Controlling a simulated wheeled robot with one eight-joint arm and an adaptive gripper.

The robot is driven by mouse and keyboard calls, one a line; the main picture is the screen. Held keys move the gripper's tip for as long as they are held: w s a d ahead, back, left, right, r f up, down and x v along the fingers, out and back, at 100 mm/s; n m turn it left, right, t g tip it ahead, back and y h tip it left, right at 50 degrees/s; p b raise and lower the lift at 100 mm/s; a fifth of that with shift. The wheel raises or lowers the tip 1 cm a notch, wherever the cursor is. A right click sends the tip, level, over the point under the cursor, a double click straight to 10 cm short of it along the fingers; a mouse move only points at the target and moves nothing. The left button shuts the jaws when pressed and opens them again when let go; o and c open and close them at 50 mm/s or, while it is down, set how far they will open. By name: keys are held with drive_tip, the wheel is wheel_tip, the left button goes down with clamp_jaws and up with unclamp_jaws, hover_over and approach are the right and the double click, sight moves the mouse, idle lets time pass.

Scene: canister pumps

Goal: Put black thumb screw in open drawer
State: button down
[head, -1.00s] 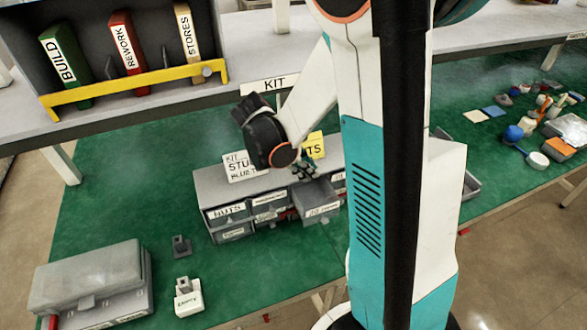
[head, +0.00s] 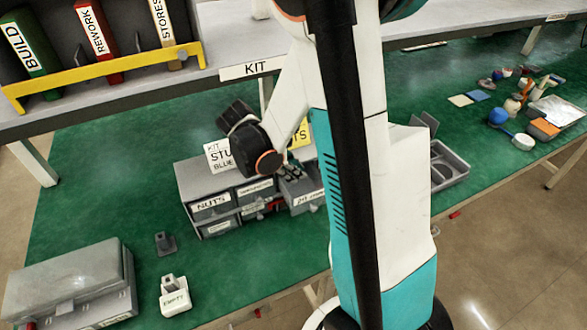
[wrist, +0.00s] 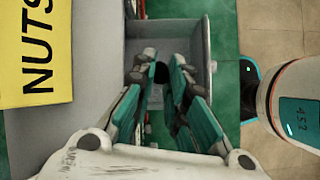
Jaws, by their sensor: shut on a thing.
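My gripper (wrist: 160,85) points down into the open grey drawer (wrist: 180,30) in the wrist view. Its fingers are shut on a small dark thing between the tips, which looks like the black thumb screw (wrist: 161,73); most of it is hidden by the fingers. In the head view my gripper (head: 291,172) is at the top of the open drawer (head: 304,199), which sticks out from the right part of the grey drawer cabinet (head: 190,178). The thumb screw cannot be made out there.
Yellow and white cards, including the yellow NUTS card (wrist: 35,50), stand on the cabinet. A lidded grey box (head: 70,280), a dark part (head: 165,243) and a white EMPTY container (head: 174,298) are at the left. A grey tray (head: 452,165) is at the right.

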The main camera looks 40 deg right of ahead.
drive_tip(key=shift+f, duration=0.3)
drive_tip(key=c, duration=1.5)
unclamp_jaws()
drive_tip(key=v, duration=1.2)
drive_tip(key=shift+s, duration=0.1)
